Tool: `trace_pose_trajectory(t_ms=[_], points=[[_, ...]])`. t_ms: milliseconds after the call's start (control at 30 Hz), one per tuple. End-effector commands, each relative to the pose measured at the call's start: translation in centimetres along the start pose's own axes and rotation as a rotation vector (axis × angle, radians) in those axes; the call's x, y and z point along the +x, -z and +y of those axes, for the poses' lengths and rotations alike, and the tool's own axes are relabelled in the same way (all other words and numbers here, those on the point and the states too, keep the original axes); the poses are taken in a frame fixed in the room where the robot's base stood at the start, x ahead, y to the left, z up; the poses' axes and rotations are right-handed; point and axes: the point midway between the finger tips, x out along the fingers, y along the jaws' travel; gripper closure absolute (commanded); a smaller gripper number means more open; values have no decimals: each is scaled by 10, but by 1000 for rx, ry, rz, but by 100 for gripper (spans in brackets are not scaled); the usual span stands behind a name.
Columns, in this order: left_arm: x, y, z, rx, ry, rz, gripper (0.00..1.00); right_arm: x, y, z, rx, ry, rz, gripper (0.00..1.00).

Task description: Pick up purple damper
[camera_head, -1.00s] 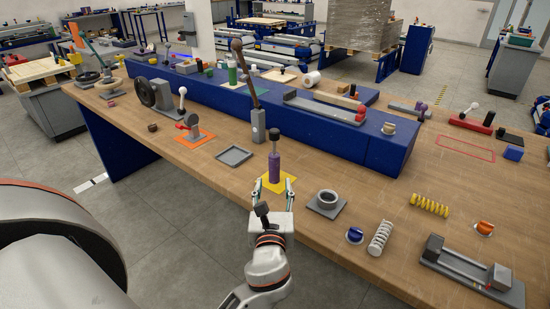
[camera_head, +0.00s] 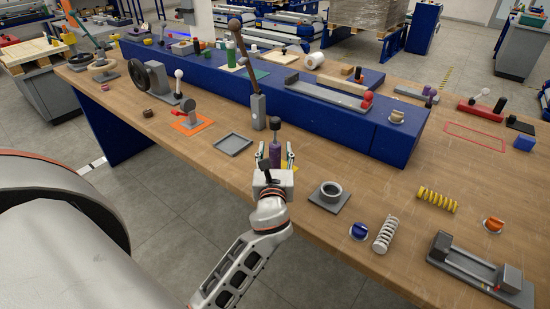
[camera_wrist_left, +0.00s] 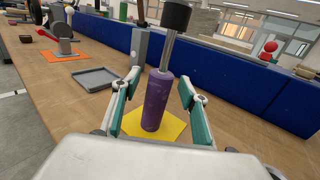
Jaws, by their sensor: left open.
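The purple damper (camera_wrist_left: 157,100) stands upright on a yellow square (camera_wrist_left: 172,126) on the wooden table. It has a purple body, a silver rod and a black cap. In the head view the damper (camera_head: 275,152) is partly hidden behind my gripper. My left gripper (camera_head: 274,157) is open, with one finger on each side of the damper. In the left wrist view the gripper (camera_wrist_left: 158,105) shows gaps between its green finger pads and the damper. My right gripper is not in view.
A grey tray (camera_head: 233,144) lies left of the damper, and a grey upright lever (camera_head: 257,105) stands behind it. A grey ring block (camera_head: 329,196) sits to the right. The blue raised shelf (camera_head: 340,125) runs behind.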

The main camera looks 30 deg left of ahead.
Motion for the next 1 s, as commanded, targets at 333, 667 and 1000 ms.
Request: trace_pose_trajectory(t_ms=[333,667,1000], points=[[10,0,0,1,0,0,56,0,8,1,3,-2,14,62],[10,-1,0,0,0,-1,100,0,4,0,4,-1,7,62],[10,-10,0,-3,0,-2,100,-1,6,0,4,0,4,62]])
